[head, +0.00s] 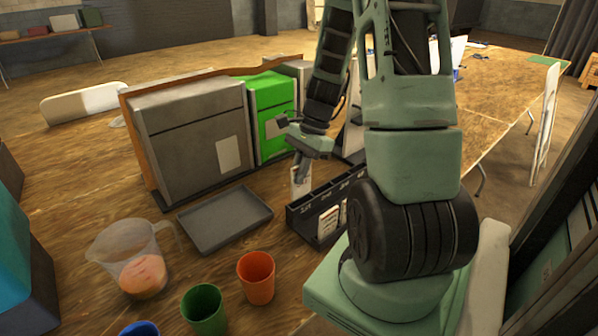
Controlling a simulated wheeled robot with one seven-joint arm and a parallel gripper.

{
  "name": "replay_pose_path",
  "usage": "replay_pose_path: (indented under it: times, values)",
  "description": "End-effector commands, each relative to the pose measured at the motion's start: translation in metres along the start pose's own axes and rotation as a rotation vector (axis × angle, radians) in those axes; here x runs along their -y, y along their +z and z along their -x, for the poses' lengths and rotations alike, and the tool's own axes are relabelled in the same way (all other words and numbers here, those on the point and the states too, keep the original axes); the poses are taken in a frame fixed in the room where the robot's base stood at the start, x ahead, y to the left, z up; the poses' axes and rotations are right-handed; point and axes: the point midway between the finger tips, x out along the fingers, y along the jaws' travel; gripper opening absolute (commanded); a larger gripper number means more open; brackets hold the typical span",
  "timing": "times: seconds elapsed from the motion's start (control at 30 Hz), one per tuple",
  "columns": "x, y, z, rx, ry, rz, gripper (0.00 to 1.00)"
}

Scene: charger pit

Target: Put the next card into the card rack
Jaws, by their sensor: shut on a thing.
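My gripper (301,172) points down and is shut on a white card (296,186). The card hangs upright at the back left of the dark card rack (314,240), close to its first end. I cannot tell whether the card's lower edge is behind, above or in the rack. The rack has several slots with white labels along its top. White cards (328,224) stand in its front part. My own arm hides the rack's right end.
A dark grey tray (225,218) lies left of the rack. A measuring jug (135,262), an orange cup (256,277) and a green cup (204,309) stand in front. Grey cabinets (195,130) and a bright green box (268,110) stand behind.

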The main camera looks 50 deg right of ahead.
Motion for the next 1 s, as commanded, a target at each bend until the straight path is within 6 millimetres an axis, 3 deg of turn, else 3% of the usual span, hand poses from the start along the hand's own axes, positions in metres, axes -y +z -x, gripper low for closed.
replay_pose_path:
  times: [0.5,0.97,1.0]
  values:
    - [0.0,-0.012,-0.028,0.0,0.0,0.0,0.0]
    - [0.0,-0.014,-0.033,0.0,0.0,0.0,0.0]
    - [0.0,-0.014,-0.033,0.0,0.0,0.0,0.15]
